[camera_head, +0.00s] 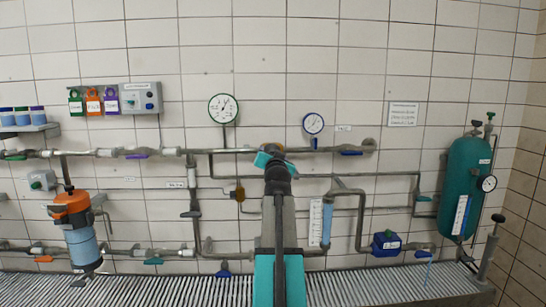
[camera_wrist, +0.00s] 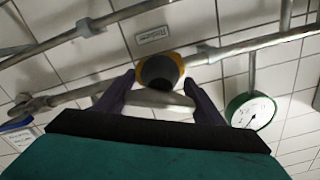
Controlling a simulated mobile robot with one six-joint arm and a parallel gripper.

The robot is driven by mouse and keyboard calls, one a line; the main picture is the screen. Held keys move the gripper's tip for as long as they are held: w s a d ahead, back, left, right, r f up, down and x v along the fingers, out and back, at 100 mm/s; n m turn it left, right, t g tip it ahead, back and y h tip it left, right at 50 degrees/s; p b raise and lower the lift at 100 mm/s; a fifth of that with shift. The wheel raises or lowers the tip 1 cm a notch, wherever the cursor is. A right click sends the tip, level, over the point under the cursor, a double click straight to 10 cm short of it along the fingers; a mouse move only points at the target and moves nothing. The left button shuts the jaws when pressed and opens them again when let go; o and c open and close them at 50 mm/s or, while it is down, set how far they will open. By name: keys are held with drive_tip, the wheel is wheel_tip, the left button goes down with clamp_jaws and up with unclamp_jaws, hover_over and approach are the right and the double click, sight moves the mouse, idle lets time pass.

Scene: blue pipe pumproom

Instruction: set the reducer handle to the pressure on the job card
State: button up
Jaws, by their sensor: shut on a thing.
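The reducer, a dark round body with a yellow ring (camera_wrist: 160,68), sits on the grey pipe in the wrist view. A light grey bar (camera_wrist: 160,98), which looks like its handle, lies crosswise just in front of it. My gripper (camera_wrist: 160,100) has its two dark fingers on either side of the bar and is shut on it. In the head view my gripper (camera_head: 270,158) is at the upper pipe and hides most of the reducer. A green-rimmed gauge (camera_head: 223,108) stands above the pipe; it also shows in the wrist view (camera_wrist: 250,111). A white card (camera_head: 403,114) hangs on the wall, its text unreadable.
A blue-rimmed gauge (camera_head: 313,124) stands right of my arm. Pipes with coloured valve levers run along the tiled wall. An orange-topped filter (camera_head: 75,228) is at left, a green tank (camera_head: 467,188) at right. A grating (camera_head: 370,288) lies below.

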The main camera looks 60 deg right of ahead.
drive_tip(key=shift+a+f, duration=0.1)
drive_tip(key=shift+f, duration=0.15)
drive_tip(key=o, duration=1)
drive_tip(key=shift+w, duration=0.1)
drive_tip(key=shift+o, duration=0.3)
drive_tip(key=shift+r, duration=0.15)
drive_tip(key=b+v, duration=0.2)
drive_tip(key=v, duration=1.2)
drive_tip(key=shift+b, duration=0.4)
idle(1.1)
